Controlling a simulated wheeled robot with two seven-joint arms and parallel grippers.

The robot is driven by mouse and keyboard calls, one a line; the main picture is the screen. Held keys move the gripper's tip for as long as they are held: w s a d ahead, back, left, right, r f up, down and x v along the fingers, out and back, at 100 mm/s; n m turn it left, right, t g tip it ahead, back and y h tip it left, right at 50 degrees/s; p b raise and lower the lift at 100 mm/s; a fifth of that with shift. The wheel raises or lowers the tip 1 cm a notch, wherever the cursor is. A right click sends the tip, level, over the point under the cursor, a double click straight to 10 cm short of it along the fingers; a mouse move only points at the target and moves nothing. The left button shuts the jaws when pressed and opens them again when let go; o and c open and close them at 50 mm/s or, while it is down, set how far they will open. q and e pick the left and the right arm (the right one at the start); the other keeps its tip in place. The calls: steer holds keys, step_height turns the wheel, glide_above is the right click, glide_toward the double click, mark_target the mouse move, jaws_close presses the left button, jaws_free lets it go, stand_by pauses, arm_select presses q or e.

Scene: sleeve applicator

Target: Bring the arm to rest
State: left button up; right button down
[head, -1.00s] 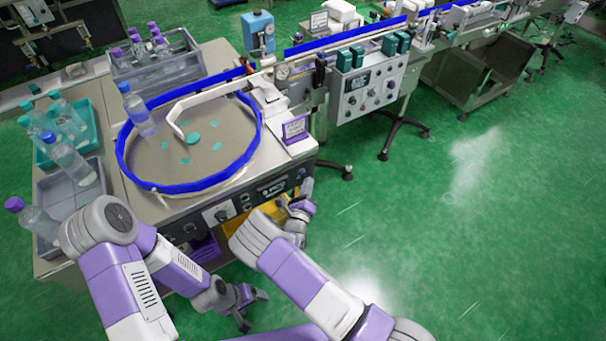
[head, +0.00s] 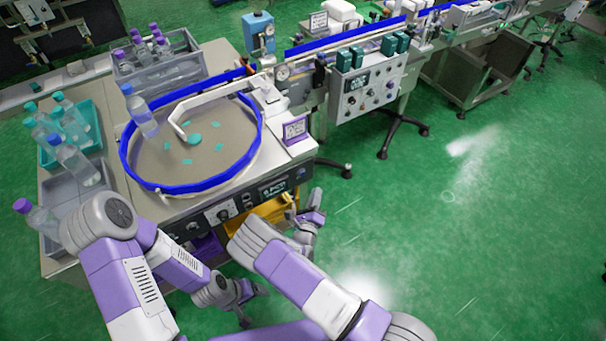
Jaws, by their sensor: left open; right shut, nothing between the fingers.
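My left gripper (head: 252,303) hangs low in front of the machine table's front edge, at the bottom centre. It is open, with nothing seen in it. My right gripper (head: 314,208) is near the front right corner of the table, beside the control panel. It is shut and empty, and its fingertips are small in this view. My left arm (head: 135,275) reaches in from the lower left, past the table's near left corner. My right arm (head: 305,285) runs up from the bottom right, in front of the table.
A yellow bin (head: 262,219) sits under the panel.

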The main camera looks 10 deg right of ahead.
stand_by(0.4)
steer(key=s+d+f+m+g+h, duration=0.2)
steer(key=s+d+f+m+g, duration=0.35)
steer(key=s+m+g, duration=0.35)
steer(key=s+d+f+m+g+h, duration=0.2)
steer(key=s+d+f+m+g, duration=0.35)
steer(key=s, duration=0.55)
steer(key=s+a+f+m+g+y, duration=0.2)
steer(key=s+a+m+g+y, duration=0.6)
steer(key=s+a+m+y, duration=0.55)
steer(key=w+a+r+m+t+y, duration=0.3)
steer(key=w+r+m+t, duration=0.2)
steer(key=m, duration=1)
steer(key=shift+w+a+r+t, duration=0.2)
steer(key=shift+w+t, duration=0.45)
steer(key=shift+w, duration=0.5)
